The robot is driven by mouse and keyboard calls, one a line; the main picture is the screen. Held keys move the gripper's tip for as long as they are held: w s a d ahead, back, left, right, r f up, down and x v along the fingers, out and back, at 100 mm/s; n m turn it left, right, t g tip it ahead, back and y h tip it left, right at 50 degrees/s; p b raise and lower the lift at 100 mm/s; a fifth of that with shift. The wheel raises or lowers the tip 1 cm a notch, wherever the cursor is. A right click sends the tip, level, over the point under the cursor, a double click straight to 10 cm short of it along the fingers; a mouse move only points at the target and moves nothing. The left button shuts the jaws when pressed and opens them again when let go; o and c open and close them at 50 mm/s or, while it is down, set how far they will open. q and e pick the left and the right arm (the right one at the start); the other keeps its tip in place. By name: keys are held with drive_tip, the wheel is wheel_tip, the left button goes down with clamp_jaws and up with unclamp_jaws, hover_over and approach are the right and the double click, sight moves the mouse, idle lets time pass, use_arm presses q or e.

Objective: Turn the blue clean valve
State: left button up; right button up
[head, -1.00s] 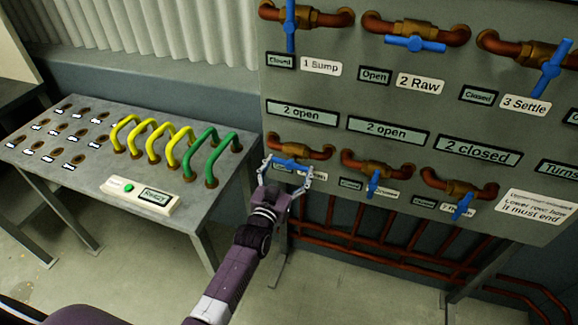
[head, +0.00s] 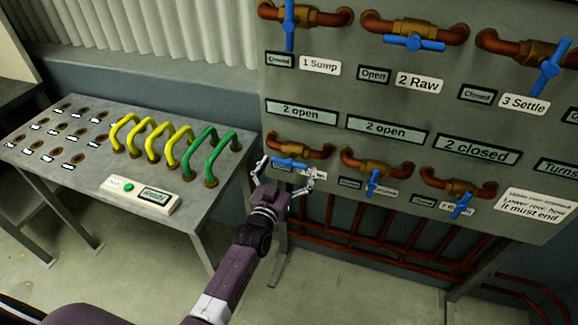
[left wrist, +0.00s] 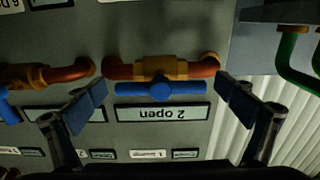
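My left gripper (head: 288,174) is open in front of the leftmost lower-row valve, with one finger on either side of its blue handle (head: 289,164). The handle lies roughly along its copper pipe. The left wrist view is upside down; there the same blue handle (left wrist: 162,90) shows between my two spread finger pads (left wrist: 163,98), with clear gaps on both sides. The label below this valve is mostly hidden, so I cannot read whether it is the clean valve. My right gripper is not in view.
Two more lower-row valves have blue handles (head: 373,182) and (head: 461,206) set across their pipes. Upper-row valves (head: 415,43) sit above on the grey panel. Red pipes (head: 400,246) run below the panel.

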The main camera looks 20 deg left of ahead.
use_arm(q)
drive_tip(key=s, duration=1.2)
drive_tip(key=shift+a, duration=0.2)
drive_tip(key=shift+s, duration=0.1)
drive_tip(key=s+p, duration=0.3)
drive_tip(key=s, duration=0.4)
drive_tip(key=shift+s+a, duration=0.15)
drive_tip(key=shift+s, duration=0.25)
